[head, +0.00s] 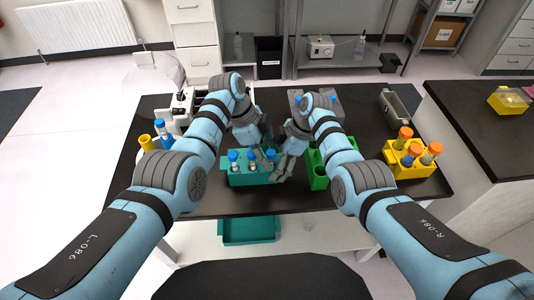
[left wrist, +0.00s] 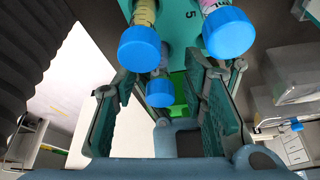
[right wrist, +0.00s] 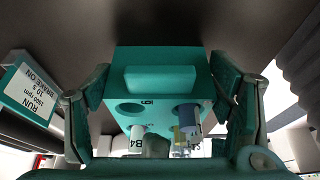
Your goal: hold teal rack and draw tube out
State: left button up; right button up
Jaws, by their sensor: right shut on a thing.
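The teal rack (head: 245,179) stands at the front middle of the black table and holds blue-capped tubes (head: 252,155). My right gripper (head: 283,166) is shut on the right end of the rack; in the right wrist view the rack (right wrist: 160,58) lies between its fingers. My left gripper (head: 262,146) is open above and behind the rack. In the left wrist view a blue cap (left wrist: 159,92) sits between its spread fingers, apart from both; two nearer caps (left wrist: 139,47) (left wrist: 229,33) are beyond the fingers' span. The tube bodies are partly hidden.
A green rack (head: 317,177) stands just right of the teal one. A yellow rack with orange-capped tubes (head: 410,157) is at the right. A white device with blue and yellow tubes (head: 160,140) is at the left. A teal tray (head: 248,229) sits below the table edge.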

pick_arm(q)
jog(key=shift+f, duration=0.15)
grip_shut()
dwell(0.4)
